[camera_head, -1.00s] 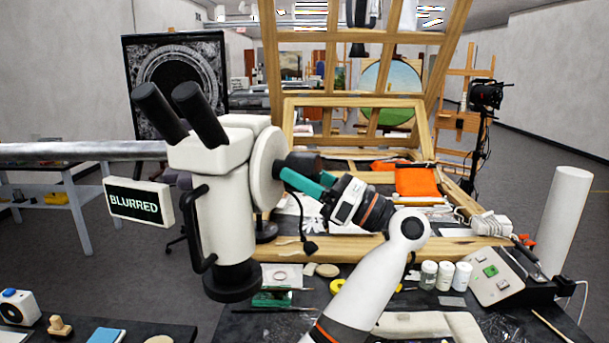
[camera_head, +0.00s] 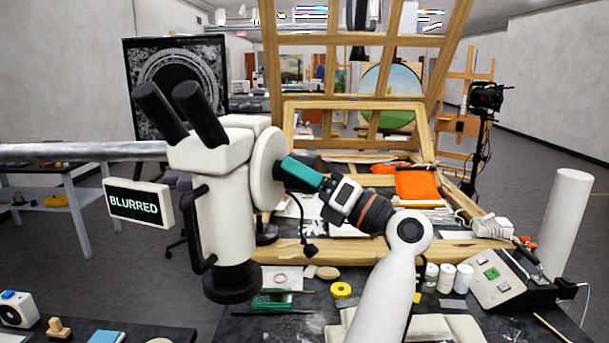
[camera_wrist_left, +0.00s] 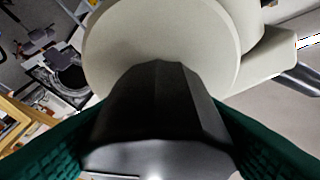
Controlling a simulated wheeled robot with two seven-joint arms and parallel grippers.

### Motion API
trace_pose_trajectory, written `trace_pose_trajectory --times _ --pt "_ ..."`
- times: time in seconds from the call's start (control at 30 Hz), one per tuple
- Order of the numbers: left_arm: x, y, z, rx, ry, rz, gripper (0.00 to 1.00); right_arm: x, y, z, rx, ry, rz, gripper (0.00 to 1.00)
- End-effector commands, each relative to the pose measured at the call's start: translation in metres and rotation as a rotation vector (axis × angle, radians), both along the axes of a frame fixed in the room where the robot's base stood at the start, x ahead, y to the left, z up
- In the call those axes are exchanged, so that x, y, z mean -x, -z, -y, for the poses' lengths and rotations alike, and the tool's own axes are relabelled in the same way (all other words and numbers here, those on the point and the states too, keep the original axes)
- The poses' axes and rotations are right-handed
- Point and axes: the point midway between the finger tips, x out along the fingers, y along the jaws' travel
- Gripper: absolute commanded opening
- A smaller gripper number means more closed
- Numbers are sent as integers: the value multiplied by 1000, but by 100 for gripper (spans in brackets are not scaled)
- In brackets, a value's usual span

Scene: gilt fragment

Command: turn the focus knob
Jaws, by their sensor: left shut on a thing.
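A white microscope (camera_head: 225,220) with two black eyepieces stands at centre left, and a small sign (camera_head: 138,203) on its left side reads "BLURRED". A white disc (camera_head: 266,168) sits on its right side. The black focus knob (camera_wrist_left: 158,100) sticks out from the disc in the left wrist view; in the head view it is mostly hidden by my fingers. My left gripper (camera_head: 294,170) has teal fingers and is shut on the knob from the right, with one finger on each side of it in the wrist view. My right gripper is not in view.
A large wooden frame (camera_head: 355,107) with an orange cloth (camera_head: 417,184) stands behind. A white cylinder (camera_head: 565,220) stands at far right.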

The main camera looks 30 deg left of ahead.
Motion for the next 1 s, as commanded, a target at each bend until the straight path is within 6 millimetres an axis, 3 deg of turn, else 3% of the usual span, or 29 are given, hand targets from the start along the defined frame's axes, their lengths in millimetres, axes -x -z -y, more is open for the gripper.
trace_pose_trajectory --times 0.53,0.57,0.7,1.0 --pt "0 0 0 11 2 -33 38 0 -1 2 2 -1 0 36" --pt "0 0 0 11 2 -33 63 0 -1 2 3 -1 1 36" --pt "0 0 0 11 1 -33 83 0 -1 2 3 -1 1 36" --pt "0 1 0 10 0 -32 83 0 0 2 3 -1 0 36"
